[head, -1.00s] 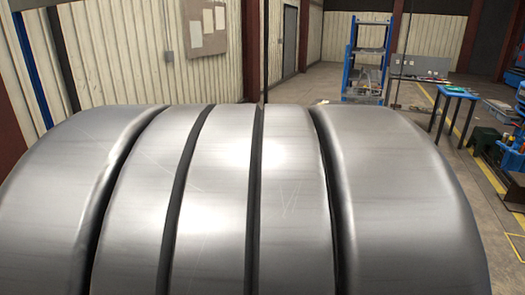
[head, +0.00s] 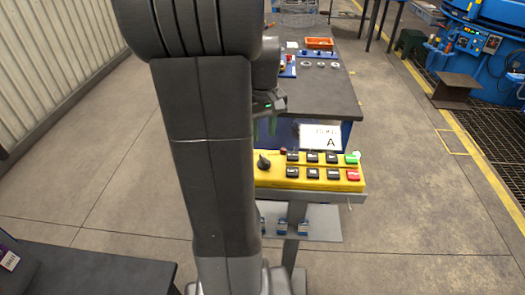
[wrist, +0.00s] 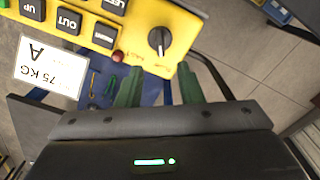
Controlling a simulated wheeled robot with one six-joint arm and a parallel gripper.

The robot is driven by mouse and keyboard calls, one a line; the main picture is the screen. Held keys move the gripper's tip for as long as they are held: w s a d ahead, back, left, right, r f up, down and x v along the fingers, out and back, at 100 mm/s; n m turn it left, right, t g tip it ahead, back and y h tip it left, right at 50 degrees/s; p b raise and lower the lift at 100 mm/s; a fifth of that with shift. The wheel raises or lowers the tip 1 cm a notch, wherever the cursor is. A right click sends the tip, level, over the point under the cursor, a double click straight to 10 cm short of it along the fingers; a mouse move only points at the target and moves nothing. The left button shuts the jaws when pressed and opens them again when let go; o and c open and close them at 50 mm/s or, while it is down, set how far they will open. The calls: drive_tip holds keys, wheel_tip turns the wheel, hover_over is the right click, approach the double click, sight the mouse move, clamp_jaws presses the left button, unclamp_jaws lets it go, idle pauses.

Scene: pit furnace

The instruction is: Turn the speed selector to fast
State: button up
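A yellow control panel (head: 325,186) lies right of my arm in the head view. A black rotary selector knob (head: 263,161) is at its left end. In the wrist view the knob (wrist: 160,40) shows a white pointer line aimed towards my gripper's side of the picture; the lettering around it is too small to read surely. My gripper (wrist: 160,88) has two green fingers spread apart with nothing between them. They are near the panel's edge, in line with the knob but apart from it.
Several push buttons (head: 332,172) sit right of the knob, including green and red ones. A small red knob-like piece (wrist: 117,57) is beside the selector. A white "75 KG A" sign (wrist: 50,66) stands by the panel. A dark table (head: 330,95) with an orange tray is behind.

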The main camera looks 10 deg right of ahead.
sight(263, 157)
wheel_tip(263, 157, down, 9)
drive_tip(key=shift+r, duration=0.1)
idle(0.3)
clamp_jaws()
